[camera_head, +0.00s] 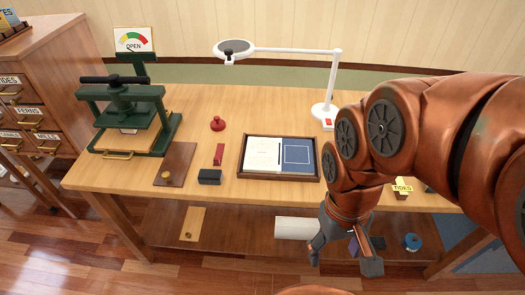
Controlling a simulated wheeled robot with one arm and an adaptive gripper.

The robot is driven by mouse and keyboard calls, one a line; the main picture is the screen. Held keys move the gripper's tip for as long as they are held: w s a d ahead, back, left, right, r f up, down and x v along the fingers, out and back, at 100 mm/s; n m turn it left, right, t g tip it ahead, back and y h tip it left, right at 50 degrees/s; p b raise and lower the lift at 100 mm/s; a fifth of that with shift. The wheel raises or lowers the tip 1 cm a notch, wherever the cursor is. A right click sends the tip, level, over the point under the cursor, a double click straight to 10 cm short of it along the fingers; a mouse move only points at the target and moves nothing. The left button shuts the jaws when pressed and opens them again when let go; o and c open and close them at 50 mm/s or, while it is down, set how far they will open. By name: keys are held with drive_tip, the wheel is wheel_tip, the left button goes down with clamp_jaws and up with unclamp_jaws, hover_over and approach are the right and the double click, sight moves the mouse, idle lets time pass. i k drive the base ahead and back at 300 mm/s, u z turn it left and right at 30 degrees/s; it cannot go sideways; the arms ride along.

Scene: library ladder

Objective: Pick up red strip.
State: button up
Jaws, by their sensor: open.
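A small red strip (218,154) is on the wooden table, between the red knobbed object and a dark block. My gripper (342,260) is at the lower right, pointing down in front of the table's front edge, with its fingers spread apart. It is well to the right of the red strip and nearer to the camera. I see nothing held between the fingers.
The dark block (210,177) lies just in front of the strip. A brown board (176,163) and green press (125,115) stand left. A tray (240,170) lies right, a white lamp (325,112) behind it. A red knobbed object (217,124) stands behind the strip.

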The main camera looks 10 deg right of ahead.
sight(218, 161)
drive_tip(key=u, duration=0.55)
drive_tip(key=k, duration=0.6)
drive_tip(key=u, duration=1.45)
drive_tip(key=i, duration=0.8)
drive_tip(key=u, duration=0.6)
drive_tip(key=i, duration=0.9)
drive_tip(key=z, duration=0.95)
drive_tip(key=i, duration=0.6)
drive_tip(key=z, duration=0.55)
